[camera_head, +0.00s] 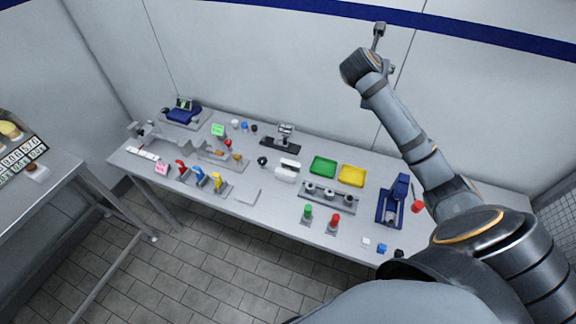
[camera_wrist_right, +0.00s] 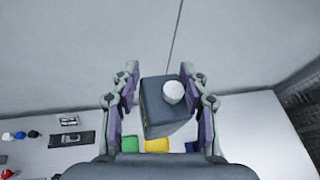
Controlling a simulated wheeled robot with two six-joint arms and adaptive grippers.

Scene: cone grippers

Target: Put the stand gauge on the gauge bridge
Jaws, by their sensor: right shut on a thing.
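My right gripper (camera_wrist_right: 160,78) is shut on a dark grey block with a white round knob (camera_wrist_right: 172,92), which looks like the stand gauge. The purple-padded fingers are on both sides of it, and its lower part is hidden. In the head view my right arm reaches up, with a small dark piece on a thin stem (camera_head: 379,32) at its end, high before the wall. A long grey bar with several round posts (camera_head: 328,196) on the table may be the gauge bridge; I cannot be sure. My left gripper is not in view.
A green tray (camera_head: 323,166) and a yellow tray (camera_head: 352,175) lie behind the bar. A blue fixture (camera_head: 393,200) stands right of it. Green (camera_head: 307,214) and red (camera_head: 334,223) knobbed pieces stand in front. A black-based device (camera_head: 281,140) stands at the back.

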